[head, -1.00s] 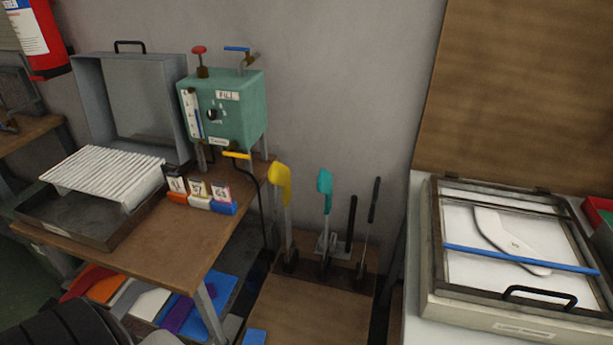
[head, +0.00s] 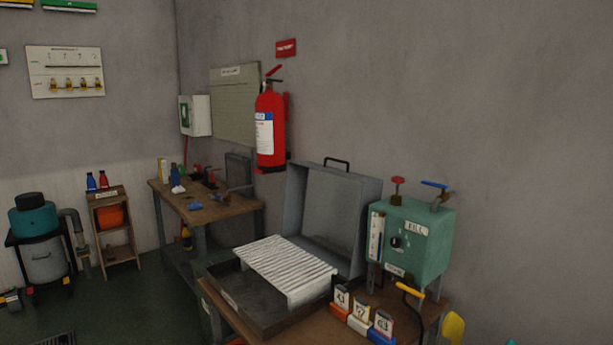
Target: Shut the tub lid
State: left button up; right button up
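A dark, shallow metal tub (head: 240,290) sits on a wooden bench in the lower middle of the head view. A white ridged rack (head: 290,268) lies over its right part, slightly tilted. A grey box-shaped lid (head: 330,215) with a black handle (head: 337,163) stands upright behind the tub, its hollow side facing forward. The lid is open. The hinge between lid and tub is hidden behind the rack. Neither of my grippers is in view.
A green control box (head: 425,240) with red and blue valves stands right of the lid. Small numbered blocks (head: 358,320) sit at the tub's right front. A red extinguisher (head: 270,125) hangs on the wall behind.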

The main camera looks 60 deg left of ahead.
aim_at(294, 201)
jog(key=u, duration=1.75)
jog(key=i+j, duration=0.1)
